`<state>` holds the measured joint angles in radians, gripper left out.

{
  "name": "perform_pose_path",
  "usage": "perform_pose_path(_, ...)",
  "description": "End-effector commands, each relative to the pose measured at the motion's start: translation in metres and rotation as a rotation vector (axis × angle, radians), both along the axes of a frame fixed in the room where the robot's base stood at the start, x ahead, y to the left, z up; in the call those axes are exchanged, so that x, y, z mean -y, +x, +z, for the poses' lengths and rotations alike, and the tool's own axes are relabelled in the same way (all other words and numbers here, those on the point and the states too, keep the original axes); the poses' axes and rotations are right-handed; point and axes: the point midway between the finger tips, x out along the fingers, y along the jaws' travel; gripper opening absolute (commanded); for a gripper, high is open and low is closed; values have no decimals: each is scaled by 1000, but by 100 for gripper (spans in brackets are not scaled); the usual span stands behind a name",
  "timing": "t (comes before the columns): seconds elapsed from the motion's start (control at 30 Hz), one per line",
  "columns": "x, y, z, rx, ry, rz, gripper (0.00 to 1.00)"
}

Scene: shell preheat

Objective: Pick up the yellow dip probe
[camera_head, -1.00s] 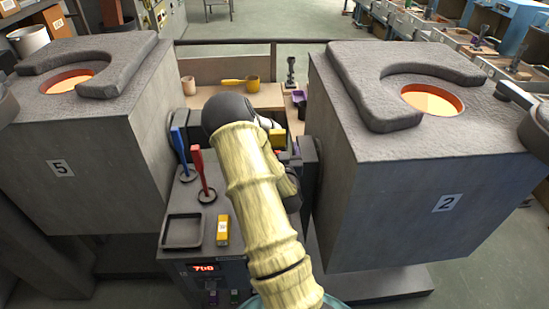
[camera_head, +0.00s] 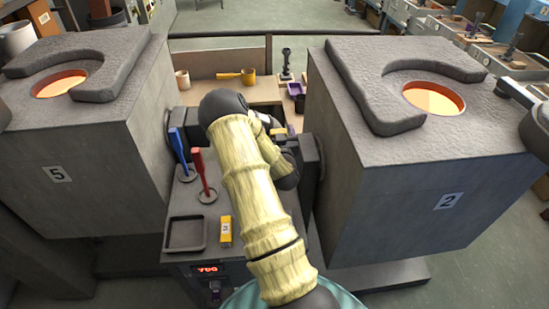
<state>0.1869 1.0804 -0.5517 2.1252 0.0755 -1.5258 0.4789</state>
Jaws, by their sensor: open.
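I see no yellow probe of the same kind as the blue probe (camera_head: 179,143) and red probe (camera_head: 203,172), which stand upright in round holders on the dark console (camera_head: 186,208) between the two furnaces. My sleeved arm covers the console's right part, so anything there is hidden. A small yellow block (camera_head: 225,229) with a pale label lies at the console's front, beside my arm. My arm bends at a dark elbow and folds back down behind its own upper part. The fingers of my gripper are hidden behind it.
A square dark tray (camera_head: 170,248) sits left of the yellow block. Grey furnaces numbered 5 (camera_head: 88,170) and 2 (camera_head: 420,190) rise close on both sides, with glowing openings on top. Behind, a bench (camera_head: 215,95) holds a yellow ladle (camera_head: 247,76) and a cup (camera_head: 182,79).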

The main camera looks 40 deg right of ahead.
Motion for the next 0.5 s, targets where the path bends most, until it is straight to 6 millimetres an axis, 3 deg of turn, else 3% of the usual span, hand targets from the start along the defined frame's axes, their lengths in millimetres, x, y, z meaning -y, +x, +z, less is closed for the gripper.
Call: perform_pose_path(0.5, 0, 4, 0, 0, 0, 6, 76)
